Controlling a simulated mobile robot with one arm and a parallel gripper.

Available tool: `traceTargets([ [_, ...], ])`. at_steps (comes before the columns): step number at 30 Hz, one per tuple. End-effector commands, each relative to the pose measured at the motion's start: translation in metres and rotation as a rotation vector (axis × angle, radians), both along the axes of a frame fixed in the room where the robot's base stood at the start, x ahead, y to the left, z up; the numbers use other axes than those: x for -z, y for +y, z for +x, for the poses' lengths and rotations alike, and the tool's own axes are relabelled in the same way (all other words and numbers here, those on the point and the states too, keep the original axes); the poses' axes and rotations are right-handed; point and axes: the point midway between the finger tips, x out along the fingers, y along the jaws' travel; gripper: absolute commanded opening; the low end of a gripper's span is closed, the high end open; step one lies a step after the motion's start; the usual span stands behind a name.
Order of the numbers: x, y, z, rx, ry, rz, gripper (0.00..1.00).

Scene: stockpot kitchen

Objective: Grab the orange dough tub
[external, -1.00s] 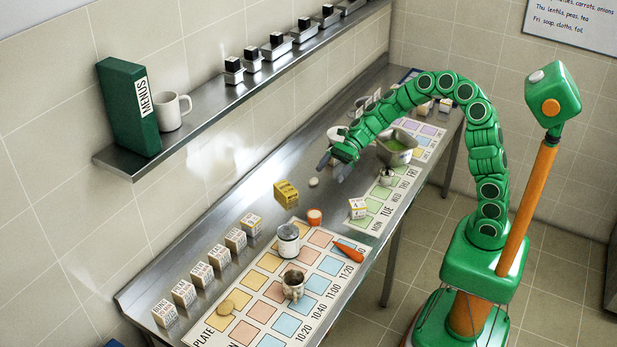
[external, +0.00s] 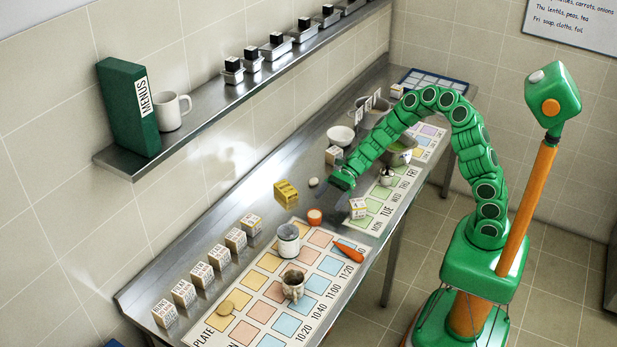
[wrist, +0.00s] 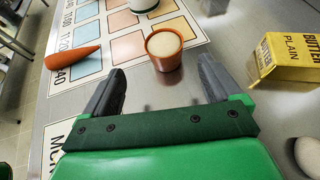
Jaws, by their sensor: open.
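The orange dough tub (external: 314,217), a small round cup with pale dough at its top, stands upright on the steel counter beside the coloured chart. In the wrist view the tub (wrist: 164,54) is ahead of my gripper (wrist: 160,74), centred between the line of the two dark fingers and just beyond their tips. The fingers are apart and nothing is between them. In the external view my gripper (external: 338,194) is low over the counter, to the upper right of the tub. The fingertips are hard to make out there.
A yellow butter box (wrist: 288,58) stands right of the tub, with a white egg (wrist: 308,152) nearer. An orange carrot (wrist: 73,55) lies on the left. A white jar (external: 288,240) and small cartons stand nearby.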

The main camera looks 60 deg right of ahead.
Motion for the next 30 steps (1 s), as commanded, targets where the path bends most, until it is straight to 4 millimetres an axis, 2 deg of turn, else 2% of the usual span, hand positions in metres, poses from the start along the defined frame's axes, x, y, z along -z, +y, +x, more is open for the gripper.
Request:
traceTargets([
  [6, 0.007, 0.016, 0.003, -0.001, 0.001, -0.001, 0.91],
  [11, 0.009, 0.021, 0.005, 0.0, 0.0, -0.002, 0.91],
  [24, 0.02, 0.059, 0.018, -0.001, 0.0, 0.0, 0.91],
  [30, 0.024, 0.065, 0.02, 0.001, 0.0, 0.0, 0.91],
])
